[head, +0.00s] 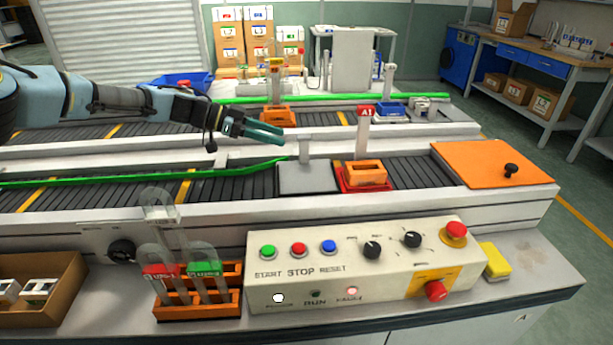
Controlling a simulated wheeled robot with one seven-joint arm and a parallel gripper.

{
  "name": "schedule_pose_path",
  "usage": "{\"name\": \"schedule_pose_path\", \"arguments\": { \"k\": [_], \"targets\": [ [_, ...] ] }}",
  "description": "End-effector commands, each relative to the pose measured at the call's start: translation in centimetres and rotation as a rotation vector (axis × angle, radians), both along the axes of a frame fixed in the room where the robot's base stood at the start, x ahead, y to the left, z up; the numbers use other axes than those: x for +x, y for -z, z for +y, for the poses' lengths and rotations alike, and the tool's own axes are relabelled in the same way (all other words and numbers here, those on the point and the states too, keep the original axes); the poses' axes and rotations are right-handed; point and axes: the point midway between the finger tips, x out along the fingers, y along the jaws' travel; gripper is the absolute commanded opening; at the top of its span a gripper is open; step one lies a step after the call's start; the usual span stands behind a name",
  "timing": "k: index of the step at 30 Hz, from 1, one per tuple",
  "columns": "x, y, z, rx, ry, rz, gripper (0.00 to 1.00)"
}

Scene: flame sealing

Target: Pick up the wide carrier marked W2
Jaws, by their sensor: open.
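No W2 mark can be read in this view, so I cannot tell which object is the wide carrier. An orange block-like carrier (366,172) sits in a red base (362,187) on the front conveyor, by a post with an A1 sign (366,111). Another orange piece (280,116) is on the rear conveyor, and a blue one (392,110) is to its right. My gripper (278,134) is open, seems empty, and hangs above the conveyors, left of the A1 post. It points right and is apart from the orange carrier.
A grey plate (308,177) lies left of the red base. Green rails (150,175) edge the belts. An orange panel (492,165) with a black knob is at right. In front are a control box (350,262), an orange rack (198,300) with clear tubes, and a brown box (45,305).

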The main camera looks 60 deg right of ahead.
Motion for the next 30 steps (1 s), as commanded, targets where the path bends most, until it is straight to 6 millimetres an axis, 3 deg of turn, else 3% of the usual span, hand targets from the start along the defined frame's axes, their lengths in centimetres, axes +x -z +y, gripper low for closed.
{"name": "schedule_pose_path", "arguments": {
  "k": [3,18,29,30],
  "targets": [
    [-1.6,0.5,-1.1,0.002,0.002,0.002,0.55],
    [-5.8,2.5,-4.1,0.004,0.000,0.000,0.55],
    [-6.4,3.2,-4.6,0.004,-0.002,-0.001,0.55],
    [-6.4,3.2,-4.6,0.004,-0.002,-0.001,0.51]
  ]
}}
